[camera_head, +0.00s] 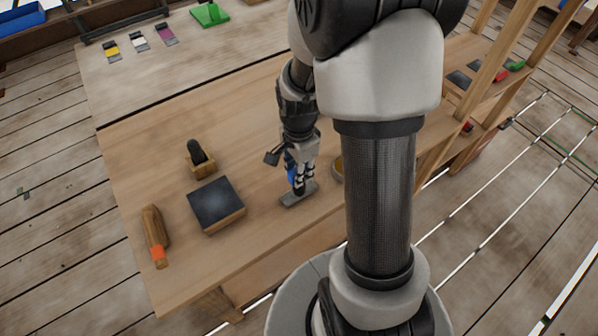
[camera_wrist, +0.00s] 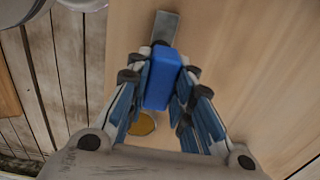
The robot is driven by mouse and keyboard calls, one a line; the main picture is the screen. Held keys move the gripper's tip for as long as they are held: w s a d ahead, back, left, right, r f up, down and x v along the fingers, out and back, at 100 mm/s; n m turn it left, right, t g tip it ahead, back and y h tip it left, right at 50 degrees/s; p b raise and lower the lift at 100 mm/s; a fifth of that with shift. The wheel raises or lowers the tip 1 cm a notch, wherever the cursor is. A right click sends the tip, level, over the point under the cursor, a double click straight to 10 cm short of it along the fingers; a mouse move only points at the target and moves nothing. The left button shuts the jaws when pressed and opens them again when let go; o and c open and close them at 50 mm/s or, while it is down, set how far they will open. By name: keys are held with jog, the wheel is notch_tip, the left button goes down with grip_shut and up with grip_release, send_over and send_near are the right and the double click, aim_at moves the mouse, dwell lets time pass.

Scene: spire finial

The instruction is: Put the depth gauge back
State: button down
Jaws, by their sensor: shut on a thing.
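The depth gauge, as I take it, is a blue block (camera_wrist: 162,80) with a flat grey metal plate (camera_wrist: 166,27) at its far end. My gripper (camera_wrist: 160,72) is shut on the blue block, one finger on each side. In the head view, my gripper (camera_head: 302,178) points down over the workbench, with the blue part (camera_head: 291,168) partly hidden by the fingers. The grey plate (camera_head: 298,195) lies at or just above the bench top; I cannot tell if it touches.
A dark-topped block (camera_head: 216,203), a small wooden holder (camera_head: 199,160) and an orange-tipped wooden tool (camera_head: 155,238) are left of my gripper. A round tin (camera_head: 338,168) is close on its right, partly hidden by my arm. Yellow, white and purple pieces lie farther back.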

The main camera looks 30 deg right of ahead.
jog(key=shift+r, duration=0.1)
jog(key=c, duration=1.4)
grip_release()
notch_tip(320, 180, up, 12)
jog(key=p, duration=0.4)
jog(key=s+a+r+n+t, duration=0.1)
jog(key=s+a+r+n, duration=0.2)
jog(key=n, duration=0.3)
jog(key=s+a+r+n+t, duration=0.2)
jog(key=s+a+r+n, duration=0.2)
jog(key=s+r+n, duration=0.1)
jog(key=s+a+r+n+t, duration=0.1)
jog(key=s+a+r+n, duration=0.2)
jog(key=s+r+n, duration=0.2)
jog(key=shift+s+a+r+n+t, duration=0.35)
jog(key=shift+r+n, duration=0.15)
jog(key=shift+n, duration=0.3)
jog(key=shift+w, duration=0.1)
